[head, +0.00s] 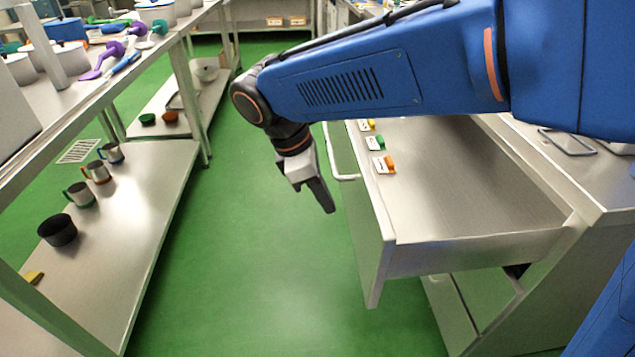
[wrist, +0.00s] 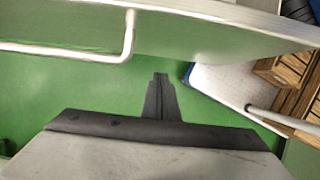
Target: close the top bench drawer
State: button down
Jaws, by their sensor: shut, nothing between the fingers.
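The top bench drawer (head: 470,195) is pulled open on the right in the head view, with its steel front panel (head: 365,215) standing over the floor. Its pale bar handle (head: 343,177) is on the outer face of that panel. In the wrist view the drawer front (wrist: 190,35) crosses the top, with the handle (wrist: 129,40) at upper left. My gripper (head: 328,205) is shut and empty, pointing down over the floor just left of the drawer front, apart from the handle. Its shut fingers also show in the wrist view (wrist: 160,80).
Small labelled items with green and orange parts (head: 383,163) lie inside the drawer. The bench top (head: 610,175) is at right. A steel shelf rack with mugs (head: 80,195) and a black bowl (head: 57,230) stands at left. The green floor (head: 240,260) between is clear.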

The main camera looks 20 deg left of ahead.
jog(key=d, duration=0.1)
jog(key=w+d, duration=0.1)
jog(key=d, duration=0.2)
jog(key=shift+w+f, duration=0.2)
jog(key=shift+f, duration=0.1)
jog(key=shift+d, duration=0.1)
send_over(491, 212)
dwell(0.6)
jog(key=shift+w+r, duration=0.1)
jog(key=shift+r, duration=0.1)
